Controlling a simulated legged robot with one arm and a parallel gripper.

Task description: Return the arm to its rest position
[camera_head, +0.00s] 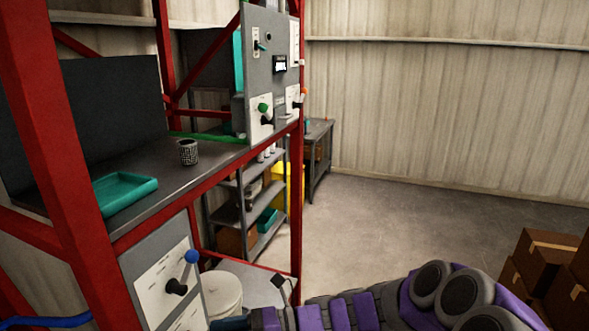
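My arm (370,308), with purple and grey links, stretches along the bottom edge from the lower right toward the left. Its far end, where my gripper (231,323) seems to be, is a dark piece cut off by the bottom edge. I cannot make out its fingers or anything held in them. A small black part (279,281) stands up above the arm near that end. The arm end lies just in front of a white bucket (222,294) and right of a lower panel (163,283) with a blue-knobbed lever (191,257).
A red-framed bench (215,155) at left holds a teal tray (125,193) and a patterned cup (188,152). A control panel (271,75) stands above it. Shelves (231,216) and a table (318,160) are behind. Cardboard boxes (540,262) are at right. The middle floor is clear.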

